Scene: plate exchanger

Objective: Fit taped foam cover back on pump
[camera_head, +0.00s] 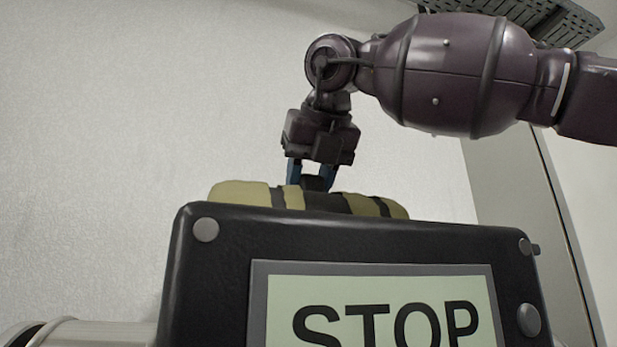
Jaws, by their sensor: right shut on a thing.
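The foam cover (240,193) is a yellowish, rounded piece with dark tape bands around it. It shows above the top edge of a black box with a STOP panel, and its lower part is hidden behind that box. My right gripper (311,178) comes down from above, with blue fingers shut on a dark part at the top middle of the cover. I cannot tell from this view whether the cover rests on anything. The pump cannot be made out. My left gripper is not in view.
The black box (350,240) with a STOP display (380,285) fills the front and blocks the view behind it. A pale pipe (95,333) lies at lower left. A grey perforated tray (570,22) hangs at upper right. A plain wall stands behind.

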